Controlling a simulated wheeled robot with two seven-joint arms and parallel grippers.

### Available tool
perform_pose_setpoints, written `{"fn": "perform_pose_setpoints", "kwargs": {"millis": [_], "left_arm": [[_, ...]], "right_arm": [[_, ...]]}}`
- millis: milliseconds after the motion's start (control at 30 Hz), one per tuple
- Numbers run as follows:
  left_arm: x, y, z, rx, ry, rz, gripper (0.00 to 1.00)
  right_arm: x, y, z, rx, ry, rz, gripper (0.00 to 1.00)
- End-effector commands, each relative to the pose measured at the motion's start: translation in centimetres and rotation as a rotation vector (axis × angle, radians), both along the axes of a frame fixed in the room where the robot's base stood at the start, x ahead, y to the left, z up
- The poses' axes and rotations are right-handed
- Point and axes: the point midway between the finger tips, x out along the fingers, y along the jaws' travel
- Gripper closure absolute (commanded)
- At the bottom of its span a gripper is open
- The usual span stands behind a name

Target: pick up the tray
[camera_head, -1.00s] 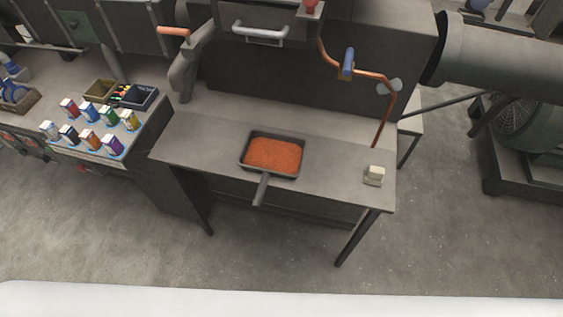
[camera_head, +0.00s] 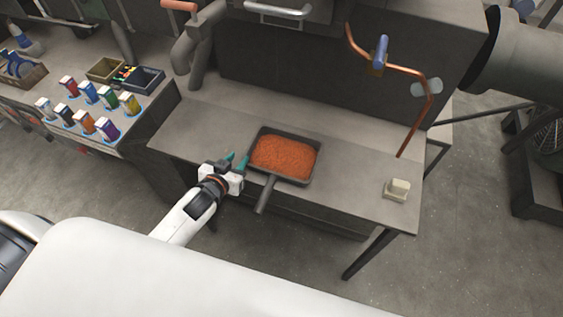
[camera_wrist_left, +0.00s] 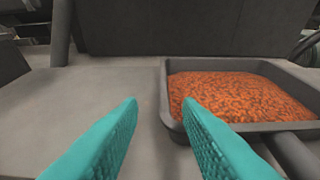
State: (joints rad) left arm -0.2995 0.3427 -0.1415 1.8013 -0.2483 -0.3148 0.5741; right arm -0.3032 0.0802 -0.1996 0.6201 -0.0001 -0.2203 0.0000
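The tray (camera_head: 309,176) is a dark, square pan on the grey table, filled with orange-red bits. Its handle (camera_head: 266,195) sticks out over the table's front edge. In the left wrist view the tray (camera_wrist_left: 166,103) is at the right, with its handle (camera_wrist_left: 291,153) at the lower right. My left gripper (camera_head: 236,161) has teal fingers, is open and empty, and is just left of the tray and handle. In the left wrist view its fingertips (camera_wrist_left: 161,103) are apart, and the right one overlaps the tray's near left corner in the picture. My right gripper is not in view.
The grey table (camera_head: 345,196) has free room left of the tray. A small pale block (camera_head: 397,188) sits at its right end. A copper pipe with a blue handle (camera_head: 381,50) rises behind. Several coloured boxes (camera_head: 108,129) stand on the left bench.

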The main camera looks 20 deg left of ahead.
Motion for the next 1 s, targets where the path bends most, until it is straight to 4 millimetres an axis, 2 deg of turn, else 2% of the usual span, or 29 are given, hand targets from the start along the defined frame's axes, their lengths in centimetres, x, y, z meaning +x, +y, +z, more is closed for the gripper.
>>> {"fn": "perform_pose_setpoints", "kwargs": {"millis": [267, 533, 867, 1000], "left_arm": [[2.2, -0.3, -0.7, -0.001, 0.0, 0.0, 0.68], [5.6, -1.0, -2.1, 0.0, 0.0, 0.0, 0.68], [6.2, -1.1, -2.5, 0.0, 0.001, -0.001, 0.68], [6.2, -1.1, -2.5, 0.0, 0.001, -0.001, 0.9]], "right_arm": [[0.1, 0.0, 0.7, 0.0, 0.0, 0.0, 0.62], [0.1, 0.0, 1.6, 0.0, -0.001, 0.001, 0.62], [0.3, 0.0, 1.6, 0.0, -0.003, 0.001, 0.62], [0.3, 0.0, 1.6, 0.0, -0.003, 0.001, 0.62]]}}
